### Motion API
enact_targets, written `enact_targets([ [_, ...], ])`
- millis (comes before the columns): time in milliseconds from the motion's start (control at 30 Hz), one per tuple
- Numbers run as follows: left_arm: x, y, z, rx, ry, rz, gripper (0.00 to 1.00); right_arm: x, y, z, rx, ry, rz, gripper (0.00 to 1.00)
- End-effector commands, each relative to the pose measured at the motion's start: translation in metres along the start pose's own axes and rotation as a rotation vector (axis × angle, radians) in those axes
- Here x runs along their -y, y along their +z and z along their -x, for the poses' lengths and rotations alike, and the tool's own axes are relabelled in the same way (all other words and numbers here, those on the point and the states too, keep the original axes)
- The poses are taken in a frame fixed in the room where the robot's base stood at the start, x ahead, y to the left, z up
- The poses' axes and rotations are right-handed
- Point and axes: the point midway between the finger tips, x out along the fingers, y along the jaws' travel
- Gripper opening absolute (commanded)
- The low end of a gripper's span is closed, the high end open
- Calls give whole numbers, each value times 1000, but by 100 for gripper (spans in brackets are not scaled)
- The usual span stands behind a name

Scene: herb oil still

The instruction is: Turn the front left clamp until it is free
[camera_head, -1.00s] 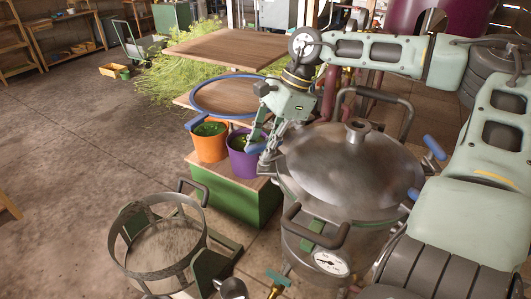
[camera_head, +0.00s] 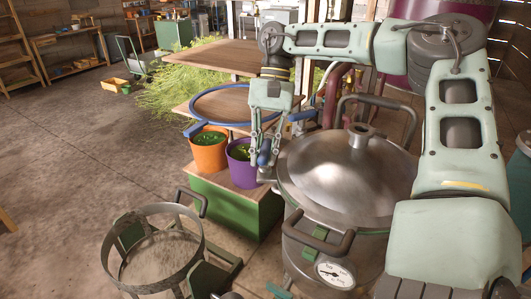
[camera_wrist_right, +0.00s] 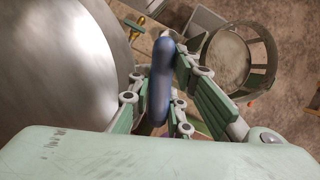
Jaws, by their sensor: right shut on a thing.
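The still is a steel pot with a domed lid (camera_head: 335,180) in the head view. A blue clamp handle (camera_head: 264,153) stands at the left side of the lid rim. My right gripper (camera_head: 265,158) points down there with its fingers around this handle. In the right wrist view the blue handle (camera_wrist_right: 158,80) lies between the finger pads of my right gripper (camera_wrist_right: 160,75), beside the lid (camera_wrist_right: 60,65). The clamp's lower part is hidden by the fingers. My left gripper is not in view.
Another blue handle (camera_head: 303,115) sits at the lid's back left. A lid handle (camera_head: 382,100) arches behind. Orange (camera_head: 208,155) and purple (camera_head: 240,172) buckets stand left of the gripper. A round metal basket (camera_head: 120,255) stands front left. A gauge (camera_head: 334,273) faces front.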

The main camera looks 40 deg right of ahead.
Motion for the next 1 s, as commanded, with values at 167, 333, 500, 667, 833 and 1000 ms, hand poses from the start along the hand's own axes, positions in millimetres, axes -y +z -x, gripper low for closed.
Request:
enact_targets([
  [167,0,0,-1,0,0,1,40,1,-1,0,4,42,103,0],
  [333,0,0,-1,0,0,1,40,1,-1,0,9,69,171,0],
  [500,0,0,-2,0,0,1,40,1,-1,0,12,83,209,0],
  [667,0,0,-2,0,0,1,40,1,-1,0,13,88,222,0],
  [833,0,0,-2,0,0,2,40,1,0,0,14,90,224,0],
  [1000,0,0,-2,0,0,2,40,0,0,-1,15,90,223,20],
])
